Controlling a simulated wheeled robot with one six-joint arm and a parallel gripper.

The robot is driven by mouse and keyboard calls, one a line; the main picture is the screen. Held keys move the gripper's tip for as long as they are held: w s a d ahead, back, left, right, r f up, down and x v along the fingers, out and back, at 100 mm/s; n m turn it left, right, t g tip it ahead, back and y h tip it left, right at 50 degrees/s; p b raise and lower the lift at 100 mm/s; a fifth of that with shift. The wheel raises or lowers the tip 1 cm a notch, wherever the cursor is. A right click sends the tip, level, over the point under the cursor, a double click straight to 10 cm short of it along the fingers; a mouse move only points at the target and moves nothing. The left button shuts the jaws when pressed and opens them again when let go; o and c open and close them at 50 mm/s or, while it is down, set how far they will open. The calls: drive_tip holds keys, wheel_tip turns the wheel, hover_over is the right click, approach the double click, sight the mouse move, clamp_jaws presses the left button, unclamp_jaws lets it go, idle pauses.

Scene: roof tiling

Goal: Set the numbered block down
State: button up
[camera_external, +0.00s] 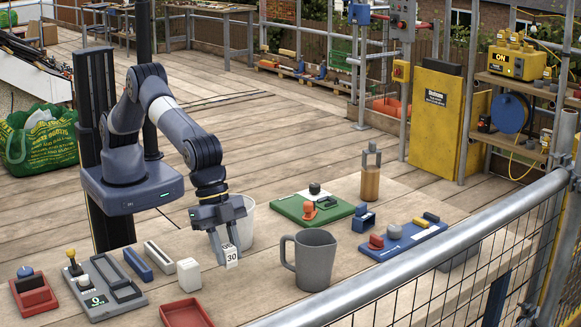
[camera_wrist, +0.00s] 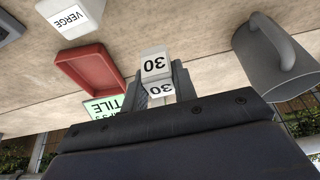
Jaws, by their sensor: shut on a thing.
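The numbered block (camera_external: 231,255) is a small white block marked 30. It also shows in the wrist view (camera_wrist: 154,66), where the number appears upside down on two faces. My gripper (camera_external: 226,250) is shut on the block, with its fingers pointing down over the table (camera_external: 262,283). The block is at or just above the tabletop, and I cannot tell whether it touches. The fingers partly hide its sides.
A grey mug (camera_external: 315,261) stands right of the block. A red tray (camera_external: 186,314) lies front left, and a white block (camera_external: 188,276) stands left. A white cup (camera_external: 243,222) is behind my gripper. Green (camera_external: 290,208) and blue (camera_external: 400,243) boards lie further right.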

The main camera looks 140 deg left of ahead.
drive_tip(key=shift+f+p, duration=0.4)
drive_tip(key=shift+f, duration=3.1)
drive_tip(key=shift+f, duration=0.25)
drive_tip(key=o, duration=1)
drive_tip(key=shift+r, duration=0.1)
drive_tip(key=shift+o, duration=0.2)
drive_tip(key=shift+r, duration=0.35)
drive_tip(key=b+v, duration=0.1)
drive_tip(key=v, duration=1)
drive_tip(key=shift+s+r+b, duration=0.25)
drive_tip(key=shift+s+b, duration=0.05)
drive_tip(key=shift+o, duration=0.2)
